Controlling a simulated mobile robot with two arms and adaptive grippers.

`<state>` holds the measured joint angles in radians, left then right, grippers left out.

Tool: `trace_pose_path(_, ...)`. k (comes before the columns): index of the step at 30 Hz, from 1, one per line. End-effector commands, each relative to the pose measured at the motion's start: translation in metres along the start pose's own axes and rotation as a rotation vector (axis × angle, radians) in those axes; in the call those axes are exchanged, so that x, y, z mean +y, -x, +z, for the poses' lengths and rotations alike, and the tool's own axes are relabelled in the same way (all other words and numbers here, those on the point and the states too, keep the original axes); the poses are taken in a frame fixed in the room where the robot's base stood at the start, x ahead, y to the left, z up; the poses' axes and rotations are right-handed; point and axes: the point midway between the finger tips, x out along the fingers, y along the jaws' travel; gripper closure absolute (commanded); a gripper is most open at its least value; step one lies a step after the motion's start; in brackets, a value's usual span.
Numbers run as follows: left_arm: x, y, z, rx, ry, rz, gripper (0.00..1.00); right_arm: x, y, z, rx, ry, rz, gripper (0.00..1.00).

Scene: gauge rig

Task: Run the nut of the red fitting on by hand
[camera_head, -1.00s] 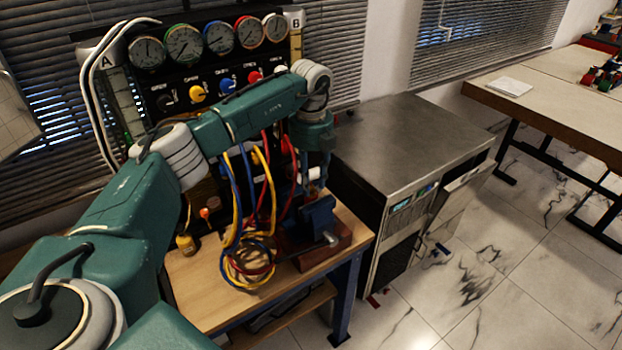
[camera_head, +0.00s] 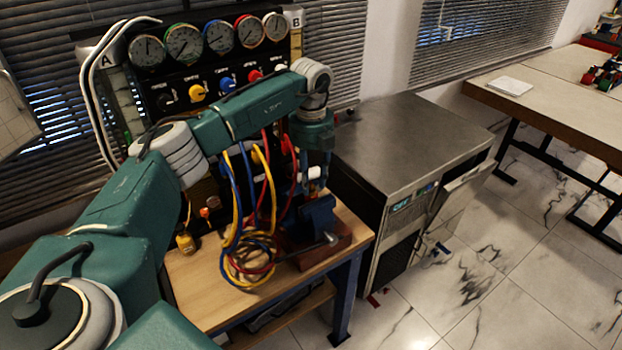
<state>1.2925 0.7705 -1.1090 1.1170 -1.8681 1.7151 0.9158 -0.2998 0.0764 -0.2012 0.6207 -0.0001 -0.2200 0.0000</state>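My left gripper (camera_head: 314,182) points down over the blue vise (camera_head: 318,212), its fingers on either side of a small coppery piece. The gripper is small and dark here, so whether its fingers touch that piece cannot be told. The vise stands on a reddish-brown base (camera_head: 322,252) on the wooden bench. Red hoses (camera_head: 266,170) hang from the gauge panel (camera_head: 225,75); no red nut can be made out. My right gripper is not in view.
Blue, yellow and red hoses loop down onto the bench (camera_head: 205,290) left of the vise. A small yellow bottle (camera_head: 186,243) stands at the bench's left. A steel cabinet (camera_head: 415,135) stands close on the right. The bench's front left is clear.

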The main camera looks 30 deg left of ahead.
Motion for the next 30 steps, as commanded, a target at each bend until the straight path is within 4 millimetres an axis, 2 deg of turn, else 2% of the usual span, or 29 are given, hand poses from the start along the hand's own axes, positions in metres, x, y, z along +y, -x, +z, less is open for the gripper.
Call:
trace_pose_path(5,0.0,0.001,0.0,0.0,0.0,0.0,0.68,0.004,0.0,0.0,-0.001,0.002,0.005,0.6)
trace_pose_path(8,-0.001,0.009,0.001,-0.002,0.0,-0.002,0.68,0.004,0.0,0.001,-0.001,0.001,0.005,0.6)
trace_pose_path(21,-0.001,0.096,0.001,-0.002,0.0,-0.003,0.68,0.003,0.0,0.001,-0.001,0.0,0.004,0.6)
trace_pose_path(25,-0.001,0.112,0.0,-0.001,0.0,-0.001,0.68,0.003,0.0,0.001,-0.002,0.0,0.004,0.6)
trace_pose_path(30,0.0,0.12,0.0,0.0,-0.001,0.0,0.68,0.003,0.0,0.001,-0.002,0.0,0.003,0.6)
